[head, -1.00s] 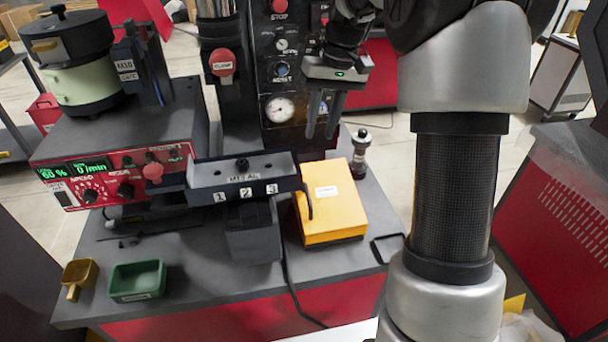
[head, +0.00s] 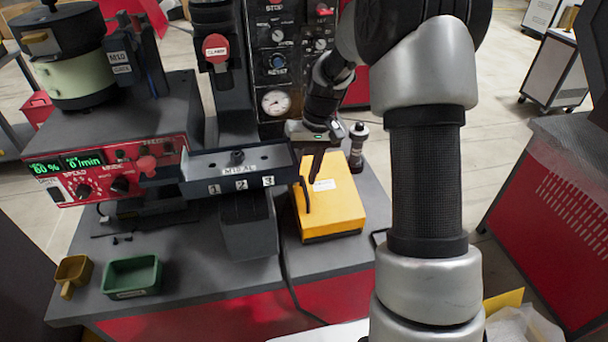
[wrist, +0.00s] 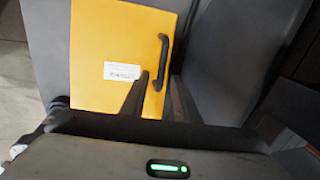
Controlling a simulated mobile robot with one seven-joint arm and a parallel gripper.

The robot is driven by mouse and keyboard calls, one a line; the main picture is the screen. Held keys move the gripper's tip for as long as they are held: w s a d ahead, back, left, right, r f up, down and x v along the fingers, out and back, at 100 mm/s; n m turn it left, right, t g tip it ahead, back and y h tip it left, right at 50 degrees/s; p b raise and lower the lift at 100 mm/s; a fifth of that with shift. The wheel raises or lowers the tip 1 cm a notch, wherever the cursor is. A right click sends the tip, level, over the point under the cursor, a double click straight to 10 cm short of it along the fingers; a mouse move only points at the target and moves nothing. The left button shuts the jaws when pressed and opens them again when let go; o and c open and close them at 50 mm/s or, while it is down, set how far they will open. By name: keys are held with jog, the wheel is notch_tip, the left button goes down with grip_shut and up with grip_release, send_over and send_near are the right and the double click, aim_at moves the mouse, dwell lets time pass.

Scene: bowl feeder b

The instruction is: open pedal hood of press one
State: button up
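The yellow pedal hood (head: 335,207) sits shut on the grey bench at the right of the press, with a white label and a black bar handle (head: 306,195) along its left edge. In the wrist view the hood (wrist: 115,45) fills the upper left and the handle (wrist: 165,52) stands near its right edge. My gripper (head: 309,180) is over the hood's left edge, pointing down toward the handle. In the wrist view my gripper's fingers (wrist: 159,82) are apart, with the handle's near end between or just beyond the tips. Whether they touch it cannot be told.
A dark tray marked 1, 2, 3 (head: 240,178) is just left of the hood. A knobbed post (head: 357,146) stands behind the hood at right. A green bin (head: 132,278) and a small yellow scoop (head: 73,273) lie at the bench's front left.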

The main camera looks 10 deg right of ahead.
grip_shut()
dwell(0.3)
